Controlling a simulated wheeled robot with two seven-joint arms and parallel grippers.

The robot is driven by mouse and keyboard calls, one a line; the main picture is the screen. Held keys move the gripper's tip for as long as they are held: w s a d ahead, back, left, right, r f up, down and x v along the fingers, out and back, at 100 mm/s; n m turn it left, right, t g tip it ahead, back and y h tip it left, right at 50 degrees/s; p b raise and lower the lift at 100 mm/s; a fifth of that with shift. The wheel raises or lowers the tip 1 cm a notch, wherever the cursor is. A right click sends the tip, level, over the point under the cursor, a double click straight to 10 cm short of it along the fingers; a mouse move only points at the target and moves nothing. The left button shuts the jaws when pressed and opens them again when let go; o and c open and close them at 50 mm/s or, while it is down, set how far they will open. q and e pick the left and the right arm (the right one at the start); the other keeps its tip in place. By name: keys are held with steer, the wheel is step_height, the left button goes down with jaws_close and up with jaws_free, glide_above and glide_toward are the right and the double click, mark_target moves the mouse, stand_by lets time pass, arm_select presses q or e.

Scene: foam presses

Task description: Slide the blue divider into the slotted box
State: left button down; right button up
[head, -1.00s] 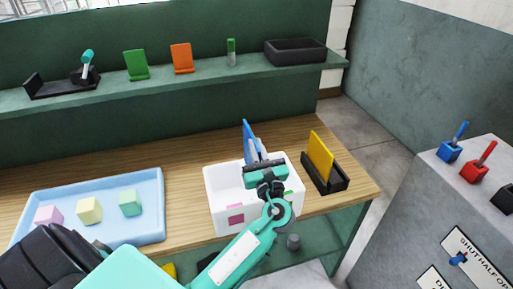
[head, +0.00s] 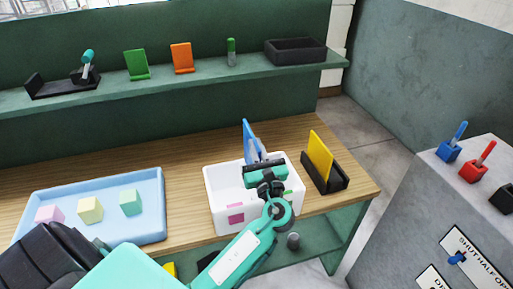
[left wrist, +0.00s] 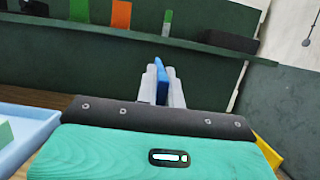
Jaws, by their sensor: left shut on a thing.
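The blue divider (head: 249,138) stands upright above the back part of the white slotted box (head: 223,199); its lower edge is hidden by my gripper. It also shows in the left wrist view (left wrist: 161,80) between the fingers. My left gripper (head: 256,157) is shut on the divider and sits over the box. In the left wrist view the gripper (left wrist: 162,88) has one finger on each side of the blue piece. Whether the divider is in a slot cannot be told. My right gripper is not in view.
A black holder (head: 338,186) with a yellow panel (head: 320,156) stands right of the box. A light blue tray (head: 152,232) with pink, yellow and green blocks lies at the left. A shelf (head: 205,77) with several items runs behind. Bare wood shows between tray and box.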

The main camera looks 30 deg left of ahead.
arm_select(q)
steer(key=shift+f+b, duration=0.5)
steer(key=shift+f, duration=0.45)
steer(key=shift+f+b, duration=0.75)
steer(key=shift+f, duration=0.4)
steer(key=shift+f+b, duration=0.9)
steer(key=shift+f, duration=0.45)
steer(key=shift+f+b, duration=1.3)
steer(key=shift+f, duration=0.55)
steer(key=c, duration=1.5)
jaws_free()
steer(key=shift+o, duration=0.2)
steer(key=shift+f, duration=0.1)
